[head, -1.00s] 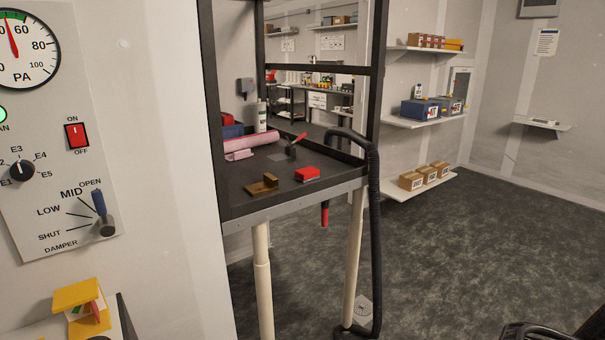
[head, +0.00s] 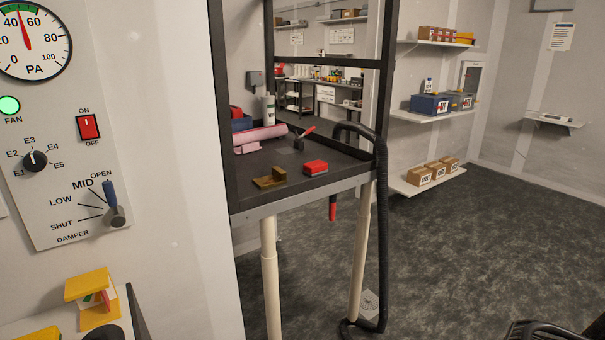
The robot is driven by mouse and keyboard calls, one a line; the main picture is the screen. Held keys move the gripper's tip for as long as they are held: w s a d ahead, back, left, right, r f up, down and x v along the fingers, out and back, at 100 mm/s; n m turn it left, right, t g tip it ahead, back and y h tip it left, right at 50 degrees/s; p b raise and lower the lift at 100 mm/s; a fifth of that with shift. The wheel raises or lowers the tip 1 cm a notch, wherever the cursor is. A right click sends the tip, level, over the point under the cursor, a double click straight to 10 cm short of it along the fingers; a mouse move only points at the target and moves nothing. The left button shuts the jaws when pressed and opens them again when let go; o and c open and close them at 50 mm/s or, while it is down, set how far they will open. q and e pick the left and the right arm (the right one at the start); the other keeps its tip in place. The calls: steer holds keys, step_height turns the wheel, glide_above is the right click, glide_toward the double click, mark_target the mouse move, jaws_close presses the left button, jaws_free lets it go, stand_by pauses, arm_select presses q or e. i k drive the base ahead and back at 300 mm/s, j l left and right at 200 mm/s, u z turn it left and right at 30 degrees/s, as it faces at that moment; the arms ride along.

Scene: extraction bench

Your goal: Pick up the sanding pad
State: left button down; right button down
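A small red block with a paler lower edge (head: 316,167), which looks like the sanding pad, lies flat on the dark bench top (head: 290,195) near its front right. Nothing touches it. My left gripper is not in view. A dark part of mine, apparently at my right gripper (head: 543,331), is cut off by the bottom right edge; its fingers cannot be made out, and it is far from the red block.
A brown block piece (head: 270,178) lies left of the red block. A pink roll (head: 260,138) and a red-handled tool (head: 300,140) lie behind. A black hose (head: 380,230) hangs at the bench's right corner. Dark frame posts flank the bench. Floor to the right is clear.

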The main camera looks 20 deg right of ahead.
mark_target(312, 169)
steer(key=i+l+u, duration=0.1)
steer(key=i+l, duration=0.15)
steer(key=l, duration=0.15)
steer(key=i+l+u, duration=0.1)
steer(key=i+l, duration=0.35)
steer(key=l, duration=0.35)
steer(key=i+l+u, duration=0.15)
steer(key=l, duration=0.25)
steer(key=i, duration=0.1)
